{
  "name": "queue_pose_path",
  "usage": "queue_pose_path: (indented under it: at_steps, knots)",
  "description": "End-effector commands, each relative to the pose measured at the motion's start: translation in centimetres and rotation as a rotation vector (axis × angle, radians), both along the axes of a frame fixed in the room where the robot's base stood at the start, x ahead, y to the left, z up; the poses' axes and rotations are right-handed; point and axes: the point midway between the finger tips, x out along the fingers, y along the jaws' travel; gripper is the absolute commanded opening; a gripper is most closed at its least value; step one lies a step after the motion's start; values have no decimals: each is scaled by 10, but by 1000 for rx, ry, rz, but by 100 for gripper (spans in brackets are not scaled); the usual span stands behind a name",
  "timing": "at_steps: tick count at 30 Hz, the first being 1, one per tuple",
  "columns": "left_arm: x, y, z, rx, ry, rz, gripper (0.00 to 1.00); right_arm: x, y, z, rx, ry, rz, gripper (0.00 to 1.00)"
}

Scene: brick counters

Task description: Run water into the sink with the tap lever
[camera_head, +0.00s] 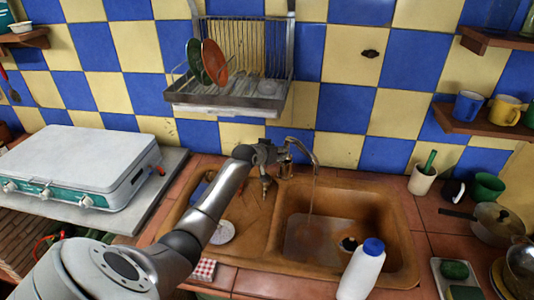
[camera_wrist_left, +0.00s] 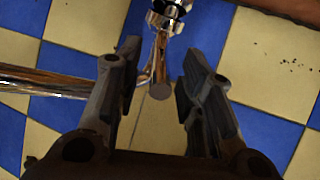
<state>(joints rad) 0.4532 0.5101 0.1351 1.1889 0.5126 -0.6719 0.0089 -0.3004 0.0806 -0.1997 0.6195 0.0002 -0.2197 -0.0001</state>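The chrome tap (camera_head: 315,156) stands behind the brown sink (camera_head: 268,235), its curved spout over the right basin. A thin, faint stream of water appears to fall from the spout into that basin, whose bottom looks wet. My left gripper (camera_head: 270,152) is at the tap, just left of the spout. In the left wrist view my left gripper (camera_wrist_left: 160,100) is open, with the end of the chrome tap lever (camera_wrist_left: 160,72) between its fingers. Gaps show on both sides of the lever. My right gripper is not in view.
A white bottle with a blue cap (camera_head: 362,272) stands at the sink's front edge. A dish rack (camera_head: 225,97) hangs above the tap. A white stove (camera_head: 75,160) is at the left; a pot (camera_head: 492,226) is at the right.

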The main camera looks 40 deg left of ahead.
Motion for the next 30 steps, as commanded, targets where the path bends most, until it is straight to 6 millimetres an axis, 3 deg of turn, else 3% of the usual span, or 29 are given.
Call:
queue_pose_path:
  at_steps: [18, 30]
  knots:
    - [-71, -16, 42, 3, -3, 0, 36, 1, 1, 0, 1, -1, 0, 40]
    - [-80, -18, 47, 1, -4, 1, 36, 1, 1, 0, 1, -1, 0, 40]
